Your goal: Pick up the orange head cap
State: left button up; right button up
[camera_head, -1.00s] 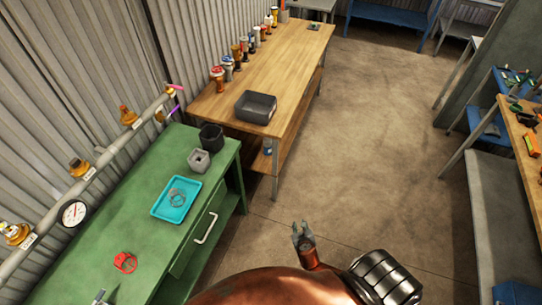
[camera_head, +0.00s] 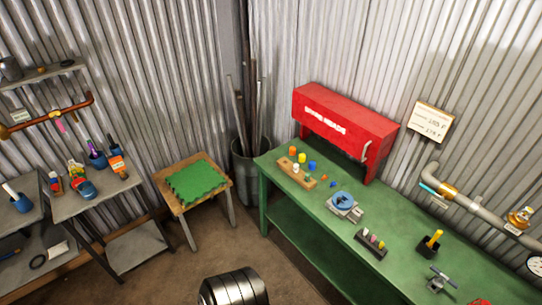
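A small orange cap (camera_head: 292,151) stands at the far left end of the green workbench (camera_head: 305,208), in front of the red spares box (camera_head: 345,133). A yellow cap (camera_head: 301,158) and a blue cap (camera_head: 312,166) stand beside it. A wooden block (camera_head: 308,181) with a white piece (camera_head: 295,168) on it lies just in front. A smaller orange piece (camera_head: 324,178) lies to the right.
A blue-topped device (camera_head: 343,203), a rack of small pieces (camera_head: 371,242) and a yellow-handled tool (camera_head: 431,243) stand along the bench. A bin of rods (camera_head: 250,165) stands at the bench's left end. A stool with a green mat (camera_head: 195,182) stands further left. Floor between is clear.

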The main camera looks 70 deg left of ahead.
aim_at(292, 150)
jog(key=u, duration=0.05)
jog(key=k, duration=0.45)
jog(key=u, duration=1.3)
jog(key=i, duration=0.95)
jog(key=u, duration=0.25)
